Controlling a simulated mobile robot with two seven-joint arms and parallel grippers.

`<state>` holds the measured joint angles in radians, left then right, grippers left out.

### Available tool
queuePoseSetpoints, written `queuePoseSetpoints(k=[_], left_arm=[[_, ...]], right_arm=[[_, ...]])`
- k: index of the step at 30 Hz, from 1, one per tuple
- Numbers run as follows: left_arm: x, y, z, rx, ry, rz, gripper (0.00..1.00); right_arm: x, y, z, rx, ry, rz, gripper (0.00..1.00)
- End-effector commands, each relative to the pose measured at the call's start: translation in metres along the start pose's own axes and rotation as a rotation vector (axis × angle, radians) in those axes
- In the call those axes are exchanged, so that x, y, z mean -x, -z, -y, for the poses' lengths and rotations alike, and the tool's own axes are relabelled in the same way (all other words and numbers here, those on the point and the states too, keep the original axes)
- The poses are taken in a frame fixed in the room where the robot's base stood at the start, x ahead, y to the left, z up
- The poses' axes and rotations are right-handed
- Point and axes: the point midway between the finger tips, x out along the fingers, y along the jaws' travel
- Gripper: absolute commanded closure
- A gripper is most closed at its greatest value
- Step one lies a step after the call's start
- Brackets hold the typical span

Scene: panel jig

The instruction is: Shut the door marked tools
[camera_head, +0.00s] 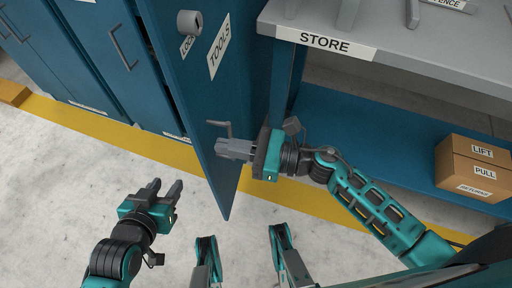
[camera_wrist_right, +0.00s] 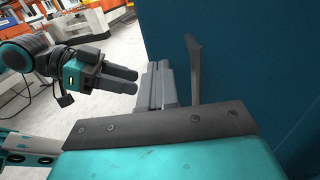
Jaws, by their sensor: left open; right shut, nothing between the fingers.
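The blue door marked TOOLS (camera_head: 205,115) stands partly open in the head view, swung out from the blue locker. It carries a TOOLS label (camera_head: 218,47), a grey lock knob (camera_head: 189,22) and a grey handle (camera_head: 221,126). My right gripper (camera_head: 222,149) is shut and empty, in front of the door just below the handle. In the right wrist view its fingers (camera_wrist_right: 155,88) are beside the grey handle (camera_wrist_right: 194,68), near the blue door face (camera_wrist_right: 250,70); I cannot tell whether they touch. My left gripper (camera_head: 165,190) is open and empty, left of the door above the floor.
Blue lockers (camera_head: 85,60) with closed doors stand at the left. A grey workbench labelled STORE (camera_head: 400,50) stands at the right, over a blue shelf (camera_head: 350,130) with a cardboard box (camera_head: 450,168). A yellow line (camera_head: 110,137) crosses the open grey floor.

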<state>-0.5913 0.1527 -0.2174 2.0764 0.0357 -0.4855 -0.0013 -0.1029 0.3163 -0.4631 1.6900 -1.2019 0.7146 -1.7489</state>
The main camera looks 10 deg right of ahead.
Motion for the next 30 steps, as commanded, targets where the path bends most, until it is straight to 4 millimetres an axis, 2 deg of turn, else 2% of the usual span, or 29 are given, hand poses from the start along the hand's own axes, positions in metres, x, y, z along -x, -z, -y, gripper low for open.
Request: queuePoseSetpoints(k=[3,7,30], left_arm=[[0.0,-0.001,0.0,0.0,0.001,0.001,0.57],[0.0,-0.001,0.0,0.0,0.001,0.001,0.57],[-0.001,-0.002,-0.001,0.008,0.001,0.001,0.57]], right_arm=[[-0.015,0.0,0.0,0.0,0.0,0.001,1.0],[-0.024,0.0,0.0,-0.001,0.0,0.001,1.0],[-0.029,0.0,0.001,-0.001,0.025,0.001,1.0]])
